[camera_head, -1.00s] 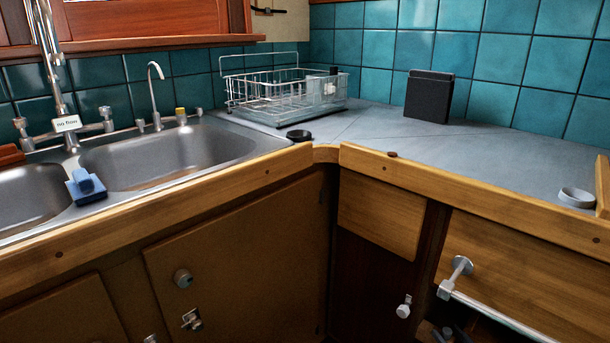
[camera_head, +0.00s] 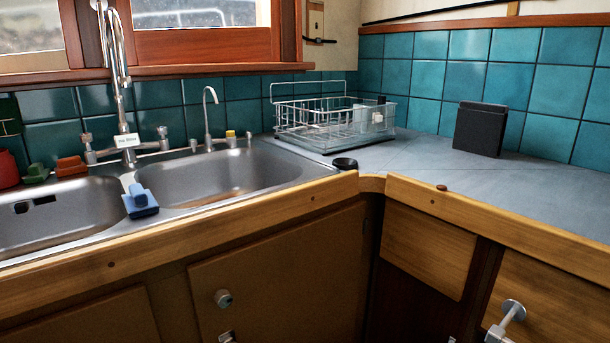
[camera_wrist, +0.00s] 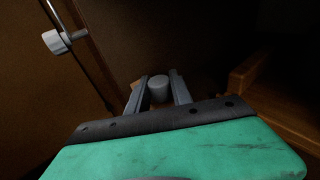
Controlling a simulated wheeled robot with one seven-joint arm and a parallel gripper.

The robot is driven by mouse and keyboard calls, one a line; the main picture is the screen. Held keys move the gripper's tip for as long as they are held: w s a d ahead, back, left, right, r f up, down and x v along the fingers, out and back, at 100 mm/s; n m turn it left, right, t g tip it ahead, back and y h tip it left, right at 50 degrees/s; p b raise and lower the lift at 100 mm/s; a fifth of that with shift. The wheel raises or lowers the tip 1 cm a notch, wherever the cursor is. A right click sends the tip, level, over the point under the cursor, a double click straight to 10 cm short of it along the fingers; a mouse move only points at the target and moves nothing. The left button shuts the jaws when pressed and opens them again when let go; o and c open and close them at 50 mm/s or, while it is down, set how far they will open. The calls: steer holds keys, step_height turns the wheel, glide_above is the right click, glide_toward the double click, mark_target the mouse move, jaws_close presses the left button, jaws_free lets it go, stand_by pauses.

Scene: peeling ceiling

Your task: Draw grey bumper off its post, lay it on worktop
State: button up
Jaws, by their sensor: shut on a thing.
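In the wrist view my gripper (camera_wrist: 158,97) has its two fingers closed on the sides of a small grey rounded piece, which I take to be the grey bumper (camera_wrist: 158,83). Its far end is hidden, and I cannot tell whether it still sits on a post. The surroundings there are dark. My gripper is not in the head view. The grey worktop (camera_head: 420,161) lies in the corner to the right of the sink, edged with a wooden rail.
On the worktop stand a wire dish rack (camera_head: 330,124), a dark upright block (camera_head: 480,129) and a small black ring (camera_head: 344,164). Its front middle is clear. A double sink (camera_head: 225,177) is at left. In the wrist view, a pale knob (camera_wrist: 57,41) projects from a panel at upper left.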

jaws_close()
steer(key=shift+r, duration=0.1)
steer(key=shift+r+p, duration=2.5)
steer(key=shift+r, duration=0.75)
steer(key=shift+f, duration=0.15)
